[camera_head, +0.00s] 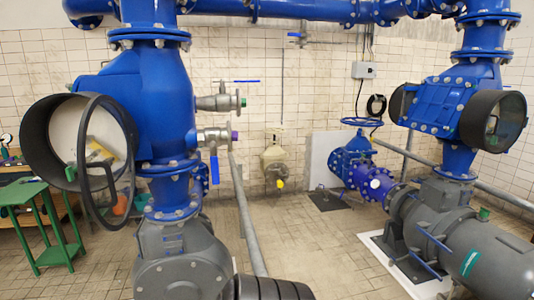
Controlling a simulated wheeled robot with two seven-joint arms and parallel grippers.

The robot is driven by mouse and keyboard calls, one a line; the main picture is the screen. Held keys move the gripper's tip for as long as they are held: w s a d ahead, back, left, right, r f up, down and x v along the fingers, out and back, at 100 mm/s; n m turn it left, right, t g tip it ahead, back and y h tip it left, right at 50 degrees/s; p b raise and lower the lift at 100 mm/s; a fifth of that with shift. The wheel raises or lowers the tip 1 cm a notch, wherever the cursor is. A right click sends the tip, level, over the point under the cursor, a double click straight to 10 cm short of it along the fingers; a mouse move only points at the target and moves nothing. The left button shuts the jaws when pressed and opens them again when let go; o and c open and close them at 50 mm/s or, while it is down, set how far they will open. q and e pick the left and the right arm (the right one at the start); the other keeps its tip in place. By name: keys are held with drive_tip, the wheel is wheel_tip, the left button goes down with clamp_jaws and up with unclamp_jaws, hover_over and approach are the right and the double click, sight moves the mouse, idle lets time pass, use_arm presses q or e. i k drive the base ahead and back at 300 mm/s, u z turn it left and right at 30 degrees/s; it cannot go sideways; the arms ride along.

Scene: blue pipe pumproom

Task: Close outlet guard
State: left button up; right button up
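A round black-rimmed guard (81,170) stands swung open at the left. Its ring is turned at an angle in front of a short, wide black cylinder (38,142) on the side of the large blue pipe body (165,95). The ring's near part stands apart from the cylinder's mouth. I look through the ring at part of the opening and the area behind it. A second black cylinder (478,120) sits on the blue housing at the right, with its round face turned right. Neither of my grippers shows in this view.
A green table (28,192) stands at the left. A grey pump body (175,262) is below the left pipe, and a dark ribbed part (272,288) is at the bottom edge. A grey rail (244,210) crosses the middle. Tiled floor (320,245) is open in the centre.

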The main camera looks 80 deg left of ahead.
sight(82, 165)
drive_tip(key=u, duration=3.75)
drive_tip(key=i, duration=1)
drive_tip(key=z, duration=1.3)
drive_tip(key=k, duration=0.8)
drive_tip(key=u, duration=1.5)
drive_tip(key=i, duration=0.5)
drive_tip(key=z, duration=0.05)
